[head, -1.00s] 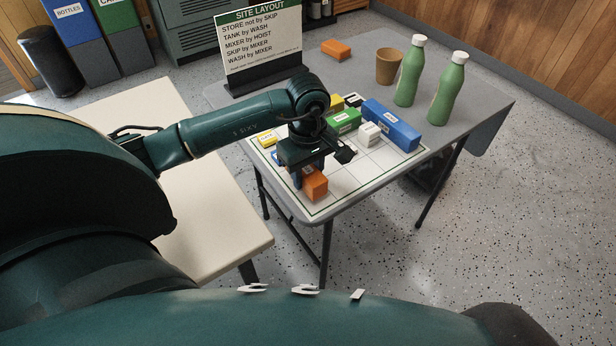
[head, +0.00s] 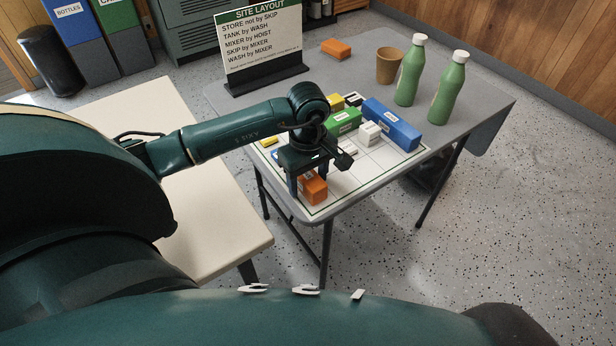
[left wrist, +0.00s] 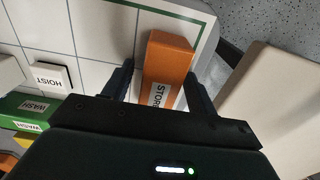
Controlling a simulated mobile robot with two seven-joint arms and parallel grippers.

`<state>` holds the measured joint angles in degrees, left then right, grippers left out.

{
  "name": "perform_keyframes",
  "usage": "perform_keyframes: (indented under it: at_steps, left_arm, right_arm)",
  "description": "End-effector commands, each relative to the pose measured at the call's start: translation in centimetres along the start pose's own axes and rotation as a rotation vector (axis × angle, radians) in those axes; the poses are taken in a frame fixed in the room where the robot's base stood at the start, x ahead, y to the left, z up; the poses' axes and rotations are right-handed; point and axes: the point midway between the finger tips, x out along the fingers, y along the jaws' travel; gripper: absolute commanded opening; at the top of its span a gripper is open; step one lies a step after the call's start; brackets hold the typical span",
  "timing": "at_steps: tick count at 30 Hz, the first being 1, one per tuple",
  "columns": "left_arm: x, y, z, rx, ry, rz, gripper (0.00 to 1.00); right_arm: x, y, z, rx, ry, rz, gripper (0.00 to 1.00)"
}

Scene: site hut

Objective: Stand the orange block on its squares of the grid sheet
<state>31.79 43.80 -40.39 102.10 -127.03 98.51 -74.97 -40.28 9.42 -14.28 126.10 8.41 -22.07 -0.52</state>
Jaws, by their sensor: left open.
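The orange block (head: 316,190), labelled STORE, rests at the near corner of the white grid sheet (head: 374,172), just inside its green border. In the left wrist view the orange block (left wrist: 168,62) is long, with one end close to the sheet's edge. My left gripper (head: 308,186) is open, its fingers down on either side of the block. The left wrist view shows the gripper (left wrist: 160,78) with a gap beside the block at the left finger; the right finger is close to it. The block's rear part is hidden by the gripper. My right gripper is out of view.
Green (head: 343,122), blue (head: 391,125) and white (head: 370,134) blocks stand on the sheet. A sign (head: 262,50), a brown cup (head: 389,66), two green bottles (head: 410,72) and another orange block (head: 336,48) stand behind. The sheet's right near squares are clear.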

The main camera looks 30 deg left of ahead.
Motion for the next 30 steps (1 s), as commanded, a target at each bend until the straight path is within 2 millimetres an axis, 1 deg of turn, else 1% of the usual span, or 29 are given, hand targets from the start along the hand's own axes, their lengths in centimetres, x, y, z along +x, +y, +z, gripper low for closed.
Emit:
perform_keyframes:
  at_steps: [2, 5, 12, 15, 18, 21, 26, 28, 29, 30]
  left_arm:
    - [-0.5, 0.0, 0.0, 0.0, 0.0, 0.001, 0.58]
    - [-1.7, 0.1, -0.1, 0.001, 0.003, 0.004, 0.58]
    - [-6.9, 0.1, -0.1, 0.0, 0.004, 0.006, 0.58]
    - [-8.9, 0.1, -0.1, 0.0, 0.003, 0.005, 0.58]
    - [-10.5, 0.1, -0.1, 0.001, 0.002, 0.004, 0.58]
    - [-11.6, 0.1, 0.0, 0.0, 0.001, 0.003, 0.58]
    - [-12.2, 0.0, 0.0, 0.0, -0.001, 0.0, 0.58]
    - [-11.9, 0.1, 0.8, 0.002, -0.03, 0.003, 0.58]
    - [-11.5, 0.1, 1.5, 0.003, -0.059, 0.007, 0.58]
    - [-10.9, 0.2, 3.0, 0.002, -0.118, 0.015, 0.58]
  right_arm:
    - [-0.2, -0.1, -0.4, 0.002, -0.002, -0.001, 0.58]
    - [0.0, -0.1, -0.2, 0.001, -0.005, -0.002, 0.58]
    - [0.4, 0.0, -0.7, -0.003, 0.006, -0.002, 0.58]
    - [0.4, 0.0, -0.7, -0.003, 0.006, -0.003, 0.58]
    - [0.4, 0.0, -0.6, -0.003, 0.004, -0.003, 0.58]
    - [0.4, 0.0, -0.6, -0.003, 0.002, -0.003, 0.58]
    - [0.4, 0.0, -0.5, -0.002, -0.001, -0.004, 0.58]
    - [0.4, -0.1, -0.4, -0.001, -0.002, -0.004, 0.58]
    - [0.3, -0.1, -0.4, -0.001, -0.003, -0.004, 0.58]
    - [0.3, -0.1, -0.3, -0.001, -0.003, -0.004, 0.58]
